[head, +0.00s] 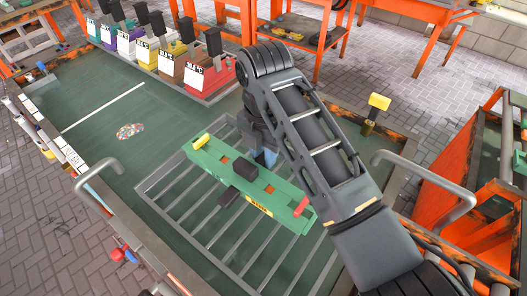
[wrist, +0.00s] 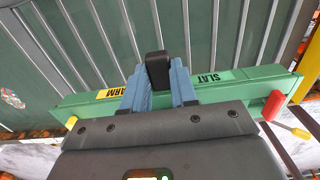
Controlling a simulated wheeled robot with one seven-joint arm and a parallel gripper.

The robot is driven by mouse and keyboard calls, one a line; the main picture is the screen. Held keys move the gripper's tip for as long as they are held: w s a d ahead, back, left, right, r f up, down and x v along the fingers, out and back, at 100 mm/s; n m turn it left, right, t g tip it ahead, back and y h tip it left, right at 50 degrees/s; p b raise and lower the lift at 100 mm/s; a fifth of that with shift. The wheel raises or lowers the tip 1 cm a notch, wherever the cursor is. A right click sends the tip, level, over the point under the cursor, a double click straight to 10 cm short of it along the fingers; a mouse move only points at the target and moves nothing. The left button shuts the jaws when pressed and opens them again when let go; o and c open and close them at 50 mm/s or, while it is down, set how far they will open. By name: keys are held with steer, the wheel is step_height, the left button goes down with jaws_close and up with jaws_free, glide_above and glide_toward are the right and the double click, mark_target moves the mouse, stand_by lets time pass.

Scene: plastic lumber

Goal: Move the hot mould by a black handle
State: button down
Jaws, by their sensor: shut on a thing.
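The mould is a long green bar with yellow and orange marks. In the head view it (head: 268,190) lies over a grey slatted rack, with a yellow peg at its left end and a red peg at its right end. One black block (head: 231,196) juts from its near side and another (head: 246,169) is on top. In the wrist view, the blue fingers of my gripper (wrist: 158,84) are shut on a black handle (wrist: 157,66) of the green mould (wrist: 220,84). In the head view my arm hides most of the gripper; a blue finger shows beside the mould's far side.
The slatted rack (head: 190,215) sits on a green bench top (head: 110,90). Several coloured labelled bins (head: 172,63) line the back. A speckled patch (head: 130,131) lies left. Grey rails (head: 97,172) stand at the bench edges, and a yellow-topped post (head: 379,102) at the right.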

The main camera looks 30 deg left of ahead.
steer(key=shift+w+r, duration=0.15)
steer(key=shift+w, duration=0.1)
steer(key=shift+f, duration=0.25)
steer(key=shift+f+b, duration=1.75)
steer(key=shift+f, duration=1.4)
steer(key=shift+f, duration=0.7)
steer(key=shift+c, duration=2.1)
jaws_free()
steer(key=shift+f, duration=0.1)
